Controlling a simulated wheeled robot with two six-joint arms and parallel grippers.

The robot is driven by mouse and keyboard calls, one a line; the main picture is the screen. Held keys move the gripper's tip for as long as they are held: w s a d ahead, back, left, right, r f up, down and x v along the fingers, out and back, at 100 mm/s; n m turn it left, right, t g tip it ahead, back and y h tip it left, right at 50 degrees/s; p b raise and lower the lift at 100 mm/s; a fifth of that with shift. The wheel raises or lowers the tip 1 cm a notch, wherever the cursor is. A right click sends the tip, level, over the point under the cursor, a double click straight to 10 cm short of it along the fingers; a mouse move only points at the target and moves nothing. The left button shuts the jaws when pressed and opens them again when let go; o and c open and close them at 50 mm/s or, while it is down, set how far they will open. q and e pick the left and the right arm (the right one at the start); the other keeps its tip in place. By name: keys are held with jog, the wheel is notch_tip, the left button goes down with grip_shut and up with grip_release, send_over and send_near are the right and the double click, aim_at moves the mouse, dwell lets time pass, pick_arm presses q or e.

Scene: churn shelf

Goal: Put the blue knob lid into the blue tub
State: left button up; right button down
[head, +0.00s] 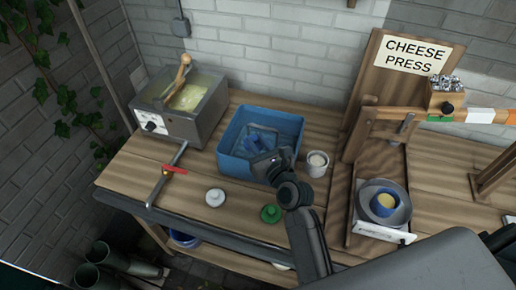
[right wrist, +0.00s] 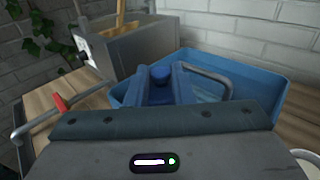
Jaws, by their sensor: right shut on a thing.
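The blue tub (head: 297,125) stands on the wooden bench, open at the top; it also shows in the right wrist view (right wrist: 262,83). My right gripper (head: 258,155) is over the near left part of the tub. It is shut on the blue knob lid (head: 252,143), whose round knob (right wrist: 160,73) shows between the fingers in the right wrist view. The lid is largely hidden by the gripper. I cannot tell whether it touches the tub's floor. My left gripper is not in view.
A white lid (head: 215,197) and a green lid (head: 270,213) lie in front of the tub. A white cup (head: 317,163) stands close to its right. A metal vat (head: 185,120) is at the left, with a red-handled rod (head: 167,175) nearby. The cheese press (head: 365,165) stands at the right.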

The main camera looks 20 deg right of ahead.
notch_tip(320, 180, down, 3)
jog(key=shift+f, duration=0.2)
jog(key=shift+f+b, duration=0.35)
jog(key=shift+f, duration=0.05)
jog(key=c, duration=1.3)
grip_release()
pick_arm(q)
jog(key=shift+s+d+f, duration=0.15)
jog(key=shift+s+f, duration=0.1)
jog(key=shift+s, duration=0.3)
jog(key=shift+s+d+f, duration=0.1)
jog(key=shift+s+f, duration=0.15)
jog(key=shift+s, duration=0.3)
pick_arm(e)
jog(key=shift+o, duration=0.2)
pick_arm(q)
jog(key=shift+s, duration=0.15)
pick_arm(e)
jog(key=shift+s+r, duration=0.1)
jog(key=shift+r, duration=0.35)
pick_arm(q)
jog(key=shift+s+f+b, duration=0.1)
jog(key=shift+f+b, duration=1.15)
pick_arm(e)
jog(key=v, duration=1.2)
